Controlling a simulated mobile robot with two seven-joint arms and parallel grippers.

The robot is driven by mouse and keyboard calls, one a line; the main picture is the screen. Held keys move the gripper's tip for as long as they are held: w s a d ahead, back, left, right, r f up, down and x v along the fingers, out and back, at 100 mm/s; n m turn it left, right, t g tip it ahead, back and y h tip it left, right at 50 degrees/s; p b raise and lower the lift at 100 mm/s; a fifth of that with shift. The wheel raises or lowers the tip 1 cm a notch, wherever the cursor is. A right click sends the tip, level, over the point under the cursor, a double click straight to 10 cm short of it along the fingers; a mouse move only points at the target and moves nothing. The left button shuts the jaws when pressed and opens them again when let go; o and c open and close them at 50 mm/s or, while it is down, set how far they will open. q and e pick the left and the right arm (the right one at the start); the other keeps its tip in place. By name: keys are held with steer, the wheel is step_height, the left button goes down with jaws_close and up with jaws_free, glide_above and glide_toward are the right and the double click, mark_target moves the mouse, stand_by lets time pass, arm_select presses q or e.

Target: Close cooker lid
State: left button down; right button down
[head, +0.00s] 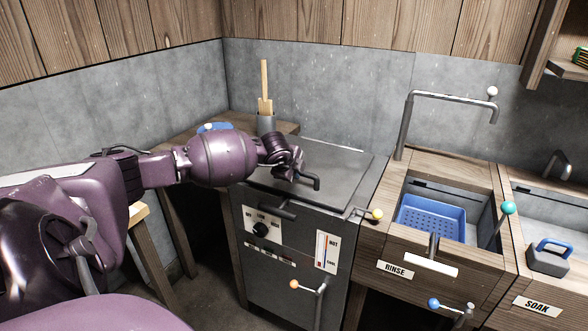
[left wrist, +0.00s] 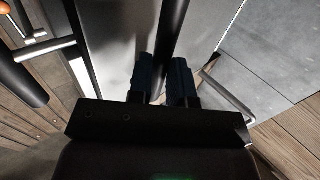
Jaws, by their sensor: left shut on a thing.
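The grey cooker (head: 290,250) stands in the middle of the head view. Its flat metal lid (head: 335,165) lies level or nearly level over the top; I cannot tell whether a small gap is left under it. A dark bar handle (head: 313,183) sits near the lid's front left. My left gripper (head: 292,174) reaches in from the left and is shut on this handle, its fingers partly hidden by the wrist. In the left wrist view the two dark fingers (left wrist: 165,82) are close together around a dark bar (left wrist: 170,45).
A rinse sink with a blue basket (head: 430,216) and a tall faucet (head: 404,125) is right of the cooker. A yellow-knobbed lever (head: 375,214) sticks out at the cooker's right front.

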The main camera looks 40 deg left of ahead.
mark_target(297, 184)
arm_select(q)
steer(key=f, duration=0.1)
steer(key=s+f, duration=0.1)
steer(key=f, duration=0.1)
steer(key=shift+d+g, duration=0.2)
steer(key=shift+g, duration=0.1)
arm_select(e)
steer(key=shift+s+f, duration=0.15)
steer(key=shift+f, duration=0.15)
arm_select(q)
steer(key=c, duration=1.1)
jaws_free()
steer(key=shift+w+f, duration=0.1)
steer(key=shift+o, duration=0.2)
steer(key=shift+s+r, duration=0.2)
steer(key=shift+r, duration=0.4)
steer(key=p+v, duration=0.3)
steer(key=v, duration=0.7)
steer(key=shift+r, duration=0.3)
arm_select(e)
step_height(297, 184, up, 3)
steer(key=shift+d+f, duration=0.15)
arm_select(q)
steer(key=shift+w+a, duration=0.1)
arm_select(e)
steer(key=shift+s+f, duration=0.1)
steer(key=shift+s, duration=0.05)
